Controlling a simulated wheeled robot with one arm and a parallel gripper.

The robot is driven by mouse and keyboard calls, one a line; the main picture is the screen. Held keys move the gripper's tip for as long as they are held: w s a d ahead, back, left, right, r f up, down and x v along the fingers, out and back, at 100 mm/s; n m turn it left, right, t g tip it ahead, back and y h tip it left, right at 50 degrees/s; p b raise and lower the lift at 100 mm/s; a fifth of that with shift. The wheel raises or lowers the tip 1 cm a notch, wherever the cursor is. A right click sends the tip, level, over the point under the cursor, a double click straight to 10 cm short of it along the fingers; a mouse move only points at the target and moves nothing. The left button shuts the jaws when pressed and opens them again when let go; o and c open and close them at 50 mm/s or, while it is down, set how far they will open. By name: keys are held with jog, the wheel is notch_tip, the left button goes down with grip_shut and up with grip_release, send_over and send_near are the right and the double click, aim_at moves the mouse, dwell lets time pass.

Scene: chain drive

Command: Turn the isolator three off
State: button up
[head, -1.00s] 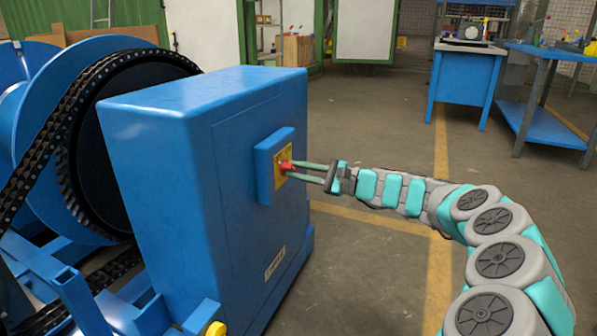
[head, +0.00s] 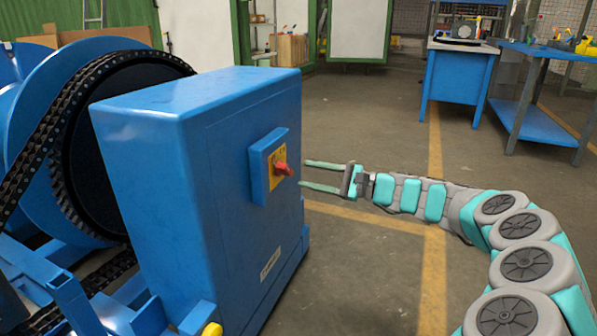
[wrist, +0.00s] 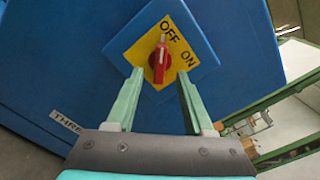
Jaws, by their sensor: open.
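The isolator's red knob (head: 281,169) sits on a yellow plate (wrist: 141,50) on a blue box (head: 258,170), fixed to the side of a large blue cabinet (head: 160,170). In the wrist view the knob (wrist: 159,64) stands upright in the picture, its white mark at the top beside the word OFF; ON is to the right. A label reading THREE (wrist: 68,122), partly cut off by my gripper, is on the cabinet. My gripper (head: 303,173) is open and empty, its two green fingers pointing at the knob from a short distance, apart from it.
A chain (head: 62,105) runs around a large dark sprocket left of the cabinet. A blue desk (head: 458,80) and a blue workbench (head: 530,122) stand at the back right. The floor (head: 375,130) right of the cabinet is clear.

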jog(key=shift+v, duration=1.2)
